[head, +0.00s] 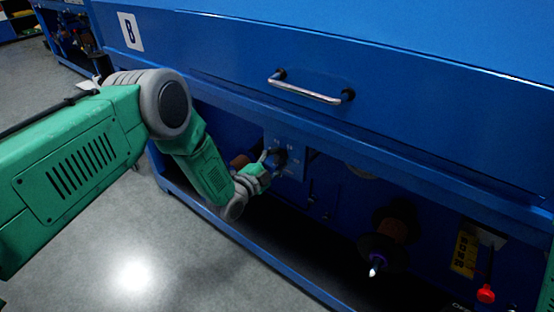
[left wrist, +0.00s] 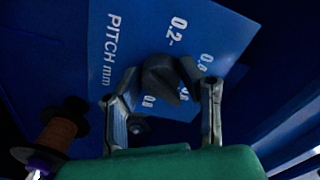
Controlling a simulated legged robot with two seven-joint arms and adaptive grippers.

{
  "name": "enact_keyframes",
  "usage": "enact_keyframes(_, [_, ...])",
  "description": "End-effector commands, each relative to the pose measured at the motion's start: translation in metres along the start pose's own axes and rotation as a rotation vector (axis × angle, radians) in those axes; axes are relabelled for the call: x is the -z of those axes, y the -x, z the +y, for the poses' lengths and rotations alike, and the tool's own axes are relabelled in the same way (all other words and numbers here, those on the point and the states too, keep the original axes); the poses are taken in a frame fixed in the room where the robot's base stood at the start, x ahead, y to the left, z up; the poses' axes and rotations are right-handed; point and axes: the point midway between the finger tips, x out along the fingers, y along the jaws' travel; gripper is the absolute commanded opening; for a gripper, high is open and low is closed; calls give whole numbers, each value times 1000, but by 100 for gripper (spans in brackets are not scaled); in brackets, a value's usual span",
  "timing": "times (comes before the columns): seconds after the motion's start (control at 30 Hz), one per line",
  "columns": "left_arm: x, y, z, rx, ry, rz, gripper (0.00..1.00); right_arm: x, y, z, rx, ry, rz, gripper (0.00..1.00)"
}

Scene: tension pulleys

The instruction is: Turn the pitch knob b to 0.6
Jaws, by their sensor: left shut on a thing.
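The dark pitch knob (head: 281,157) sits on a blue plate under the cabinet marked B. It also shows in the left wrist view (left wrist: 163,76), on a blue scale plate (left wrist: 135,35) lettered "PITCH mm". "0.2" reads clearly; the other numbers are partly hidden or blurred. My left gripper (head: 266,165) reaches in from the left. In the left wrist view its grey fingers (left wrist: 170,84) are on both sides of the knob, shut on it. The knob's tapered end points to the lower right, but I cannot tell its exact setting. My right gripper is not in view.
The blue cabinet with a metal handle (head: 308,92) overhangs the knob. A dark spool with a white tip (head: 376,264) and a red knob (head: 486,293) are at the lower right. Another spool (left wrist: 58,135) stands left of my left gripper. Grey floor (head: 160,265) is clear.

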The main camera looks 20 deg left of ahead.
Motion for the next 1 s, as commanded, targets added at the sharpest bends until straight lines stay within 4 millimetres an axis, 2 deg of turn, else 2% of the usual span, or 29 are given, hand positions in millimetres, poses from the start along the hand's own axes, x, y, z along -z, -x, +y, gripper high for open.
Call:
enact_keyframes(0.47, [0,0,1,-2,-16,1,5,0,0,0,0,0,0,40])
enact_keyframes(0.5, [0,0,1,-2,-16,1,37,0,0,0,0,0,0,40])
enact_keyframes(0.53, [0,0,1,-2,-16,1,47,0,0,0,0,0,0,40])
enact_keyframes(0.57, [0,0,1,-2,-15,1,54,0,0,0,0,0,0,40])
enact_keyframes(0.87, [0,1,1,-1,-15,0,54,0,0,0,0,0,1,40])
enact_keyframes(1.0, [0,11,1,-4,-15,-1,54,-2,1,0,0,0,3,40])
